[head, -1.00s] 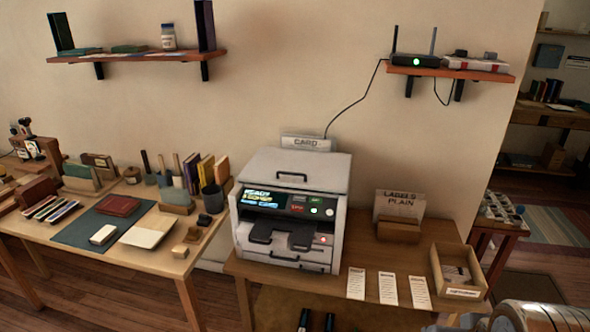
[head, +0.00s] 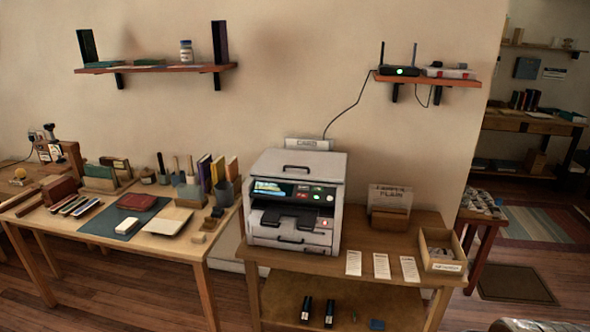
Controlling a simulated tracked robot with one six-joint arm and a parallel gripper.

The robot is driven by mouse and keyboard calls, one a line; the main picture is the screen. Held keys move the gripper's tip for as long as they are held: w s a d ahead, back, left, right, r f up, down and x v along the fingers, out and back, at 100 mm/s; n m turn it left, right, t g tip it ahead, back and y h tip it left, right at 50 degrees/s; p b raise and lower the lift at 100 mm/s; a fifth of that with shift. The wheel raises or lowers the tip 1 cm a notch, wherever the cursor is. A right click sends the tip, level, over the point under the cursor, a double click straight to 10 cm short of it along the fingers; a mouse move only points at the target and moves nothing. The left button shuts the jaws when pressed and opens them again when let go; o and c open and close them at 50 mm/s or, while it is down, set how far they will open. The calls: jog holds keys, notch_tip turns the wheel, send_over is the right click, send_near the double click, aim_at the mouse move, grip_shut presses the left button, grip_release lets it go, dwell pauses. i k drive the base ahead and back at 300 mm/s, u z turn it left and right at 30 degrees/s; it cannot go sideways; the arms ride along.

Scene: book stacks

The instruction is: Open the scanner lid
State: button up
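The printer-scanner (head: 294,203) is a white and grey box on the wooden table, left of the table's middle. Its lid (head: 300,165) lies flat and closed on top, with a dark handle (head: 297,169). The front panel (head: 290,193) has a lit screen and small green and red buttons. Dark output trays and drawers sit below the panel. My gripper is not in view.
Paper slips (head: 382,266), an open wooden box (head: 442,250) and a label holder (head: 389,212) share the table (head: 330,263). A desk (head: 190,235) with books stands left. A wall shelf (head: 425,78) holds a router above. The floor shows between the tables.

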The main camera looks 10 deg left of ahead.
aim_at(311, 165)
jog(key=k, duration=0.65)
jog(key=u, duration=0.35)
jog(key=i, duration=0.85)
jog(key=u, duration=0.85)
jog(key=i, duration=1.9)
jog(key=z, duration=0.05)
